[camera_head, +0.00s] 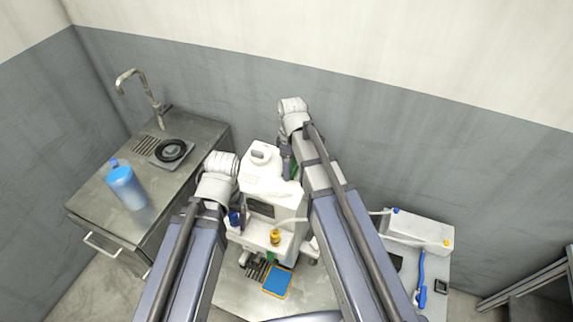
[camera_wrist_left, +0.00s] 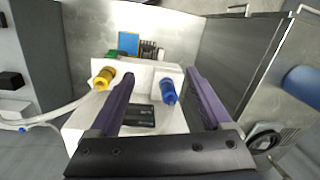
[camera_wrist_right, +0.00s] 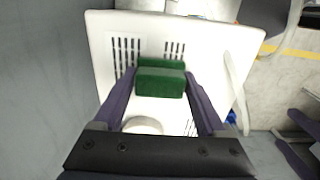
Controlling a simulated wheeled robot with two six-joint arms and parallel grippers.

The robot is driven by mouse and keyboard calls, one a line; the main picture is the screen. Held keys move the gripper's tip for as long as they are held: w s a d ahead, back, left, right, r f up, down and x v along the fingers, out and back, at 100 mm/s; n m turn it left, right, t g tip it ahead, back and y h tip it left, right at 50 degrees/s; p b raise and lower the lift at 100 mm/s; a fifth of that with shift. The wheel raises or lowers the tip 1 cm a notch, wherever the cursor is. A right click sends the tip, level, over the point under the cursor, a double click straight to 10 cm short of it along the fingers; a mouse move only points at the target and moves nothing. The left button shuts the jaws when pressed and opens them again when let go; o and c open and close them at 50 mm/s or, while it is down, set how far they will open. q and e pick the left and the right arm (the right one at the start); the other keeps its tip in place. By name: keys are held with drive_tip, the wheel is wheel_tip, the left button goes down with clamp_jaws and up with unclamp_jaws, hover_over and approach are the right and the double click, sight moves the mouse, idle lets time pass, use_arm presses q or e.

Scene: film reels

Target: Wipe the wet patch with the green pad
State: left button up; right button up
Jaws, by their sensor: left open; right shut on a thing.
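My right gripper (camera_wrist_right: 160,78) is shut on the green pad (camera_wrist_right: 161,82), holding it over the vented face of the white machine (camera_wrist_right: 103,48). In the head view, the right gripper (camera_head: 288,160) and a sliver of the pad (camera_head: 296,169) show beside the machine, partly behind my arm. My left gripper (camera_wrist_left: 157,80) is open and empty over the machine. Between its fingers, in the picture, is a blue knob (camera_wrist_left: 168,92); I cannot tell how far away the knob is. I cannot make out a wet patch in any view.
A yellow knob (camera_head: 275,237) is on the machine's front. A blue panel (camera_head: 277,282) lies before it. At left, a metal sink counter (camera_head: 90,196) holds a blue bottle (camera_head: 127,187) and a black ring (camera_head: 171,150). At right are a white box (camera_head: 420,231) and blue brush (camera_head: 422,275).

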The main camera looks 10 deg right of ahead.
drive_tip(key=shift+s+d+r, duration=0.1)
drive_tip(key=shift+s+d, duration=0.55)
drive_tip(key=shift+d, duration=0.35)
drive_tip(key=shift+s+a, duration=0.35)
drive_tip(key=shift+s, duration=0.15)
drive_tip(key=shift+w+a, duration=1.1)
drive_tip(key=shift+a, duration=0.3)
drive_tip(key=shift+a, duration=0.1)
